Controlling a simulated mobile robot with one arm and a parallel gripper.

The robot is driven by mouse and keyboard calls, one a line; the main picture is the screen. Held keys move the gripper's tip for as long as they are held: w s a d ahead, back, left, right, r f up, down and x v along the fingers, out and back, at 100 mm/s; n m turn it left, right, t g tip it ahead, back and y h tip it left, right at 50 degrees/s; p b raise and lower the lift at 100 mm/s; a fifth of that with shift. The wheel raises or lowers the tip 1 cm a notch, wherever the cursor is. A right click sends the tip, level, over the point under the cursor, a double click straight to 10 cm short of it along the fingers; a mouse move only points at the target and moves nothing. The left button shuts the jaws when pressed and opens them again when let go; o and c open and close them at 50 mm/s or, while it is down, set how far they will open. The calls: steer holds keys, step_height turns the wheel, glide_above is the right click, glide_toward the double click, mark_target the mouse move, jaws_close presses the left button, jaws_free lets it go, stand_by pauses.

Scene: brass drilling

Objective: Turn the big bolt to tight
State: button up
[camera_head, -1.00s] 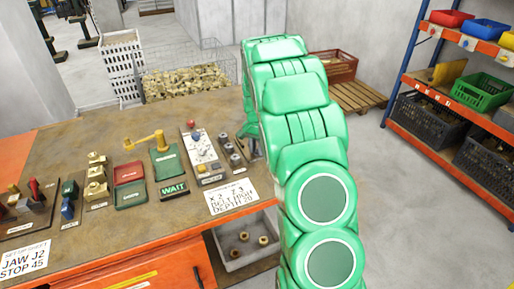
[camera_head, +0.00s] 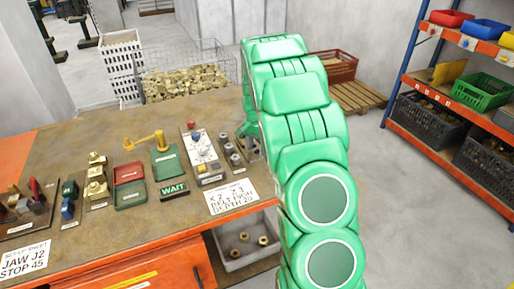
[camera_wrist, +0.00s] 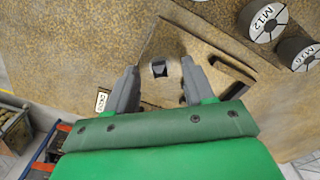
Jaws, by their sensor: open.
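In the wrist view a small dark square-headed piece (camera_wrist: 159,68) stands on a brown plate (camera_wrist: 180,42); it may be the big bolt, but I cannot read a name on it. My gripper (camera_wrist: 158,72) is open, with one finger on each side of this piece and a gap to both. Nothing is held. A small white label (camera_wrist: 102,100) lies left of the left finger, its text too small to read surely. In the head view my green arm hides most of this spot and my gripper.
A dark bar (camera_wrist: 233,70) lies on the plate near the right finger. The head view shows a WAIT sign (camera_head: 174,189) and a white card (camera_head: 232,197) on the bench.

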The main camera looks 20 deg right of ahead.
mark_target(257, 150)
step_height(257, 150, up, 6)
steer(key=shift+r, duration=0.75)
steer(key=shift+s, duration=0.1)
steer(key=s+a+r+n, duration=0.3)
steer(key=s+a+r, duration=0.45)
steer(key=s, duration=0.35)
steer(key=s+a+r+n, duration=0.1)
steer(key=s+a+n, duration=0.1)
steer(key=s, duration=0.9)
steer(key=s+a+r+n+g, duration=0.1)
steer(key=s+a+n, duration=0.2)
steer(key=s, duration=0.9)
steer(key=s+a+r+n, duration=0.1)
steer(key=s+a, duration=0.4)
steer(key=s, duration=0.6)
steer(key=shift+s+r+n+g, duration=0.35)
steer(key=shift+s+n+g, duration=0.05)
steer(key=shift+n, duration=0.5)
